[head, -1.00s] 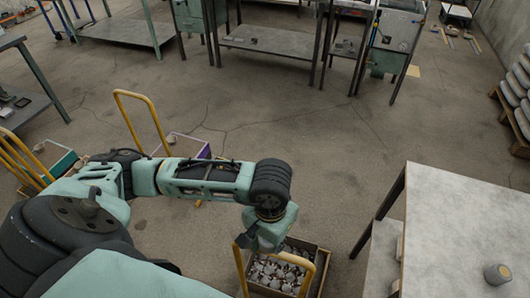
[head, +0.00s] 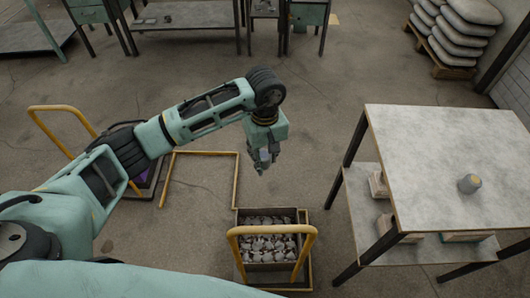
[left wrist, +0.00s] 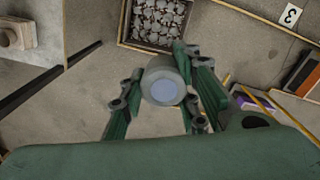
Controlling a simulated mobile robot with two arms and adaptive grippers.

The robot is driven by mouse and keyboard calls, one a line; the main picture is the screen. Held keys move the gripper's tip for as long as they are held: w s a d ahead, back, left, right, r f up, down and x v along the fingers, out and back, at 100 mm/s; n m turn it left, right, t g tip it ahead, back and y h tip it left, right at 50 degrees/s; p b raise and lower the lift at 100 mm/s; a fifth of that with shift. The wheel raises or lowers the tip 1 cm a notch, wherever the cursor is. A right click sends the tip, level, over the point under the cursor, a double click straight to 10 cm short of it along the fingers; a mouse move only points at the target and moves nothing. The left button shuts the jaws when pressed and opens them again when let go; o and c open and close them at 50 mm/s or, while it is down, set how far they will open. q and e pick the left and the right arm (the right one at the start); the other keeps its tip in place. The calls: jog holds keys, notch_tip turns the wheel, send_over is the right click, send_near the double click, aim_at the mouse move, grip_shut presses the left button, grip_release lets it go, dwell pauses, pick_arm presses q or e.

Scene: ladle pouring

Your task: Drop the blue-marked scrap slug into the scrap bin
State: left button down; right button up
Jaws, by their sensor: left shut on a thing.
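My left gripper (head: 263,162) hangs in the air beyond the far edge of a cart crate, over bare floor. In the left wrist view the gripper (left wrist: 165,88) is shut on a round grey slug with a pale blue end face (left wrist: 165,91). The crate (head: 304,216), full of grey metal scrap pieces, stands on a cart with a yellow handle; it also shows at the top of the left wrist view (left wrist: 123,24), apart from the held slug. My right gripper is not in view.
A grey table (head: 420,150) stands at right with another grey slug (head: 470,184) on it and boxes on its lower shelf. A yellow cart handle (head: 75,110) stands at left. A floor sign marked 3 (left wrist: 290,14) shows in the wrist view. Open floor lies ahead.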

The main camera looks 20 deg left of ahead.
aim_at(265, 154)
pick_arm(q)
notch_tip(265, 154, down, 2)
jog(key=shift+d+b, duration=0.1)
jog(key=shift+b, duration=0.2)
jog(key=shift+f, duration=0.4)
jog(key=c, duration=1.7)
grip_release()
jog(key=o, duration=0.4)
jog(key=shift+o, duration=0.2)
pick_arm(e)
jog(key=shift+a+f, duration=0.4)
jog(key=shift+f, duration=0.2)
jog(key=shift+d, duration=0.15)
pick_arm(q)
notch_tip(265, 154, up, 12)
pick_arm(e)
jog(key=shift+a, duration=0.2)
